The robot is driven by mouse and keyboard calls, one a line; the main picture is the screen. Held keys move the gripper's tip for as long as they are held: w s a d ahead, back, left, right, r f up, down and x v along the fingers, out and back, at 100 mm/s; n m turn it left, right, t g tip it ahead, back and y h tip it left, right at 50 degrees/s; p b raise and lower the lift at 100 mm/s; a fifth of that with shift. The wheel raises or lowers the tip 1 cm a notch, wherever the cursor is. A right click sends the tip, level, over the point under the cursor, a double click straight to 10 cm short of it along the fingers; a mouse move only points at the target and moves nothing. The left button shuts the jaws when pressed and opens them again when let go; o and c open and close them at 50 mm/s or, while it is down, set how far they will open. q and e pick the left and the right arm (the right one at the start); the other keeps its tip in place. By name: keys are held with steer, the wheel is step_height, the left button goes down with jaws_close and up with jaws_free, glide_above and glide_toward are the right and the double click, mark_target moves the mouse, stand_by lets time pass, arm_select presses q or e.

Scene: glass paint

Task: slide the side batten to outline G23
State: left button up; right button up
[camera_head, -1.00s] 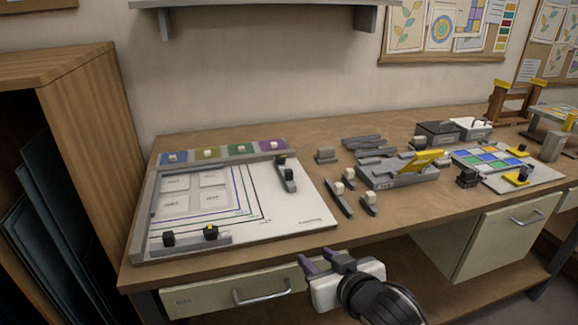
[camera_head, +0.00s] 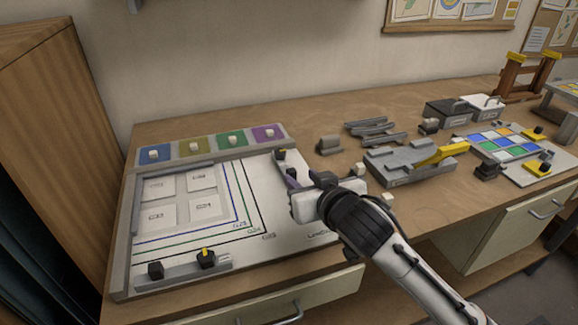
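The side batten (camera_head: 281,160) is a grey strip with a dark knob at the right side of the white board (camera_head: 292,238). Its far end shows; my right gripper hides most of the rest. My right gripper (camera_head: 303,181) is over the board's right side, at the batten's near part. Its fingers look apart, one beside the batten; whether a knob lies between them is hidden. Nested blue, green and black outlines (camera_head: 262,215) are drawn left of the batten. Their small labels are hard to read, so I cannot pick out G23. My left gripper is not in view.
A front batten (camera_head: 184,271) with two dark knobs lies along the board's near edge. Four white panes (camera_head: 200,180) lie inside the outlines. Coloured tiles (camera_head: 232,138) line the back. A grey jig with a yellow handle (camera_head: 400,165) stands to the right.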

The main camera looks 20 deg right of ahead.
mark_target(293, 172)
steer(key=x, duration=0.8)
steer(key=shift+f, duration=0.1)
jaws_close()
